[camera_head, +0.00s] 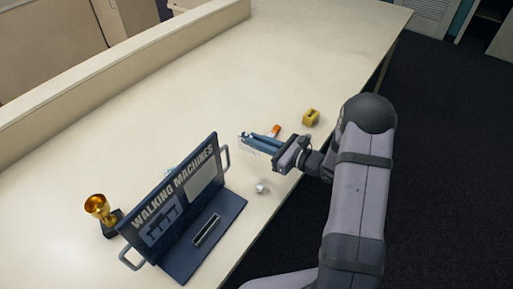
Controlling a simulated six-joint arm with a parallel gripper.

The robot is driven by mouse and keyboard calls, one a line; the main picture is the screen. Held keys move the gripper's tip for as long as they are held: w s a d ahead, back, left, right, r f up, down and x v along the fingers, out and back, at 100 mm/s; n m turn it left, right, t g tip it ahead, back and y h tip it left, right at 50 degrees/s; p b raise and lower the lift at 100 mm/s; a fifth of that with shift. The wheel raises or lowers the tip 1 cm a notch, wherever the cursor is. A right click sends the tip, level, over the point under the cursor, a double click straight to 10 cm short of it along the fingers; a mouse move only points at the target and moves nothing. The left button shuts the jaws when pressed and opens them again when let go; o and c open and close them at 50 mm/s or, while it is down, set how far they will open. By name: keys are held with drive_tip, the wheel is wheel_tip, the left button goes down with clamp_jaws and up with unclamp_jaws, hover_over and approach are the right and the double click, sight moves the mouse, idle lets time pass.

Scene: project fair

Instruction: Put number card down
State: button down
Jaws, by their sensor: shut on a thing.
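My gripper (245,138) reaches in from the right over the table, its blue fingers pointing left. It is shut on a small pale thing at the fingertips, which I take to be the number card (247,149). The card is faint against the cream table, and its number cannot be read. I cannot tell whether it touches the table (330,52). A dark blue display board (170,184) lettered "WALKING MACHINES" stands to the lower left of my gripper. It has a slotted base (190,255) and side handles.
A gold trophy cup (97,206) stands left of the board. A small silvery round thing (262,188) lies right of the board. An orange thing (276,130) and a yellow block (311,117) lie near my gripper. The table's far part is clear; its right edge drops to dark carpet.

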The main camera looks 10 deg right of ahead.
sight(257, 156)
drive_tip(key=shift+f+p, duration=0.45)
drive_tip(key=shift+f, duration=1.4)
drive_tip(key=shift+f, duration=0.2)
drive_tip(key=c, duration=1.8)
unclamp_jaws()
drive_tip(key=shift+r, duration=0.2)
